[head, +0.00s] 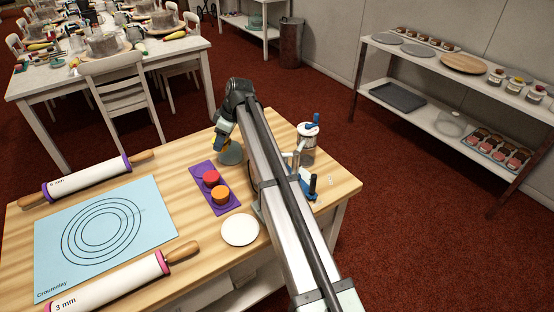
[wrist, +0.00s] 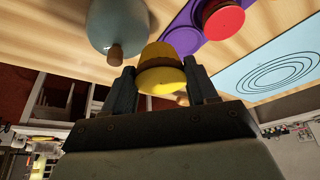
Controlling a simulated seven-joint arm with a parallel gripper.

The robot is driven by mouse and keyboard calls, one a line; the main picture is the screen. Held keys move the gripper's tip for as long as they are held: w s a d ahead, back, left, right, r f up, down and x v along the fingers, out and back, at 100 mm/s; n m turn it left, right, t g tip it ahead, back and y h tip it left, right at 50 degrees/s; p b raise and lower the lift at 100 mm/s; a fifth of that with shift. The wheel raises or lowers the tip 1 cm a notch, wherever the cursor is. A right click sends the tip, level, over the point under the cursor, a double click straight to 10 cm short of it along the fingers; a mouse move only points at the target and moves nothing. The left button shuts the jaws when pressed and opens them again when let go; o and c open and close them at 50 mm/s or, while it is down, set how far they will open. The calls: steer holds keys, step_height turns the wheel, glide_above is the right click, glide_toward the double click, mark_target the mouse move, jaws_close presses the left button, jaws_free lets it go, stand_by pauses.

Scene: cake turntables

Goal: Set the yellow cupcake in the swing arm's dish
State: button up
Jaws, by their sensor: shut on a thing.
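The yellow cupcake (wrist: 162,78) is between the two fingers of my gripper (wrist: 161,88) in the wrist view. My gripper is shut on it. In the head view my gripper (head: 223,136) is at the far end of my arm, above the back of the wooden table. A round grey-blue dish (head: 232,156) is just below and beside it there. In the wrist view the dish (wrist: 112,20) shows at upper left, apart from the cupcake, with a small brown peg by its edge. My arm hides part of the swing arm in the head view.
A purple tray (head: 228,208) with a red cupcake (head: 211,178) and an orange cupcake (head: 220,194) is left of my arm. A white plate (head: 240,230) lies in front. A blue-knobbed jar (head: 308,140) stands right of my arm. A blue mat (head: 60,240) and rolling pins are at left.

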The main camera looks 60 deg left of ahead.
steer(key=w+d+n+h, duration=0.1)
steer(key=w+d+n, duration=0.1)
steer(key=w+n, duration=0.2)
steer(key=w+d+f+n+h, duration=0.1)
steer(key=w+d+n+h, duration=0.1)
steer(key=w+n, duration=0.3)
steer(key=w+d+n+g+h, duration=0.1)
steer(key=w+d+n+h, duration=0.1)
steer(key=w+n, duration=0.3)
steer(key=shift+w+d+f, duration=0.1)
steer(key=shift+w+d, duration=0.1)
steer(key=shift+w, duration=0.25)
steer(key=shift+w+d+f, duration=0.1)
steer(key=shift+w+d, duration=0.05)
steer(key=shift+w, duration=0.3)
steer(key=shift+w+d+n+h, duration=0.5)
steer(key=shift+w+n, duration=0.15)
steer(key=shift+n, duration=0.25)
steer(key=shift+w+f, duration=0.1)
steer(key=shift+f, duration=0.15)
steer(key=shift+t, duration=0.3)
steer(key=shift+f, duration=2.2)
steer(key=shift+f, duration=0.15)
steer(key=o, duration=0.8)
